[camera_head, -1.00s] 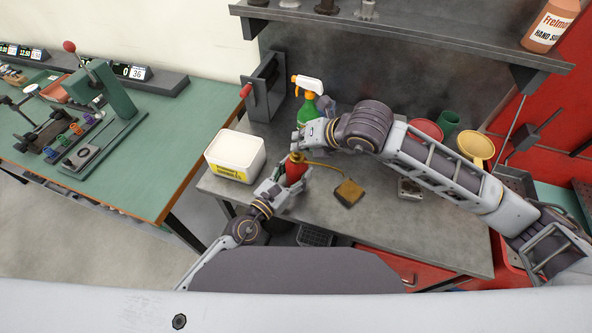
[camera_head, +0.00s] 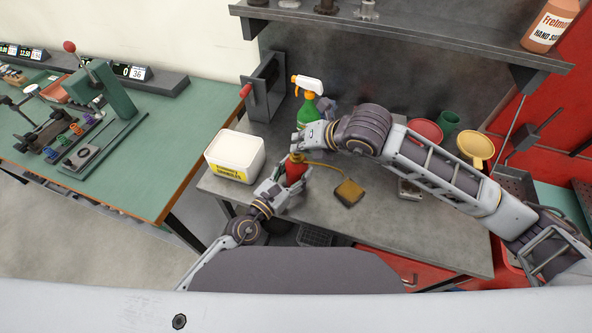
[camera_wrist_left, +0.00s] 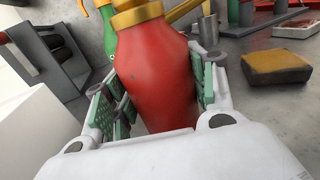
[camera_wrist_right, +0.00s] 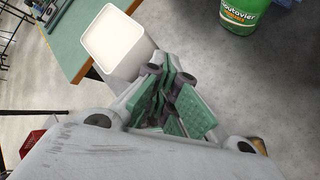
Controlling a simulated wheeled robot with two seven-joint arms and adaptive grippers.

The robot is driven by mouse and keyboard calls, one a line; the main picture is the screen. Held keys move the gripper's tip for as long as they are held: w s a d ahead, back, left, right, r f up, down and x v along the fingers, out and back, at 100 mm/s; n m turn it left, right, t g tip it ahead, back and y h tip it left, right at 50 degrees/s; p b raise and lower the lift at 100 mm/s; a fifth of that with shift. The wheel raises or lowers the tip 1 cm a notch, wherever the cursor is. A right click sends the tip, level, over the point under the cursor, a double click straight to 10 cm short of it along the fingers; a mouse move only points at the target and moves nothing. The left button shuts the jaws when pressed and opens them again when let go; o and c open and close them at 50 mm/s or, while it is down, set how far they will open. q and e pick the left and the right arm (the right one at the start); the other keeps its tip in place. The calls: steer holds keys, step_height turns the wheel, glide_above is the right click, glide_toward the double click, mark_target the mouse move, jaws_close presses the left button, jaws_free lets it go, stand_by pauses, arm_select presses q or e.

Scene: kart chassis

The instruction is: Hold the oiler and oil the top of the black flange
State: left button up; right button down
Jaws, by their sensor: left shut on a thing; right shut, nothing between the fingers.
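The oiler (camera_head: 294,173) has a red body and a brass-coloured top with a long thin spout. It stands out large in the left wrist view (camera_wrist_left: 157,75). My left gripper (camera_head: 288,181) is shut around its red body, with green finger pads on both sides (camera_wrist_left: 150,105). My right gripper (camera_head: 302,150) is shut and empty, close above the oiler's top in the head view. Its closed green pads show in the right wrist view (camera_wrist_right: 175,100). I cannot make out the black flange for certain; the right arm hides part of the bench.
A white tub (camera_head: 235,155) stands at the left of the grey bench (camera_head: 330,220). A green spray bottle (camera_head: 307,100) and a grey fixture with a red-knobbed lever (camera_head: 264,88) are behind. A yellow-brown block (camera_head: 349,192) lies right of the oiler. A shelf (camera_head: 400,38) overhangs the back.

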steer(key=shift+f, duration=0.45)
steer(key=shift+s+r, duration=0.15)
steer(key=shift+r, duration=3.45)
steer(key=shift+r, duration=1.5)
steer(key=shift+f, duration=0.2)
